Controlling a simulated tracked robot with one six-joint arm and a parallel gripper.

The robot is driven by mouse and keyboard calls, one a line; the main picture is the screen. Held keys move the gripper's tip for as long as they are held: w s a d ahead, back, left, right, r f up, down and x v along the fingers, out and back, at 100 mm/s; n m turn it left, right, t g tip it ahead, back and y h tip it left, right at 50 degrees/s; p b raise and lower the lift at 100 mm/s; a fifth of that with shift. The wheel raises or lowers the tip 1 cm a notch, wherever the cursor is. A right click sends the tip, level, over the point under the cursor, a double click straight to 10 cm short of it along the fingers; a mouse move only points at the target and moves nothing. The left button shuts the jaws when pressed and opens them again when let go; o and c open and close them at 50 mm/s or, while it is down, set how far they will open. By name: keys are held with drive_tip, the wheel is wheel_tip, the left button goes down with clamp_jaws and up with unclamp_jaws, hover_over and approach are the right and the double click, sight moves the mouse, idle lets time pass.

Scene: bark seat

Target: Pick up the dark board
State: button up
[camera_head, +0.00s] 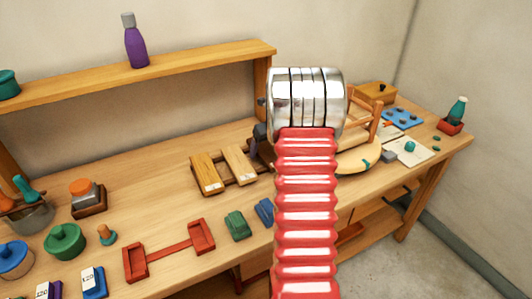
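Two wooden boards lie side by side on a dark rack in the middle of the bench. The left one, the darker board (206,173), is a deeper yellow-brown with a small white label at its near end. The lighter board (239,165) is paler and lies just right of it. My red ribbed arm and its metal rings rise right of both boards, apart from them in the picture. The fingers of my gripper are hidden behind the arm. Dark grey parts peek out left of the rings; I cannot tell whether they belong to my gripper.
The red two-ended holder (170,249), green block (237,225) and blue block (264,212) lie nearer the front edge. A green pot (65,242) and several tools crowd the left. A shelf (150,72) with a purple bottle (134,42) runs behind. Bare bench surrounds the boards' left side.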

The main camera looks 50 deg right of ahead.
sight(266, 151)
drive_tip(key=c, duration=1.2)
drive_tip(key=shift+c, duration=0.2)
wheel_tip(266, 151, up, 10)
idle(0.6)
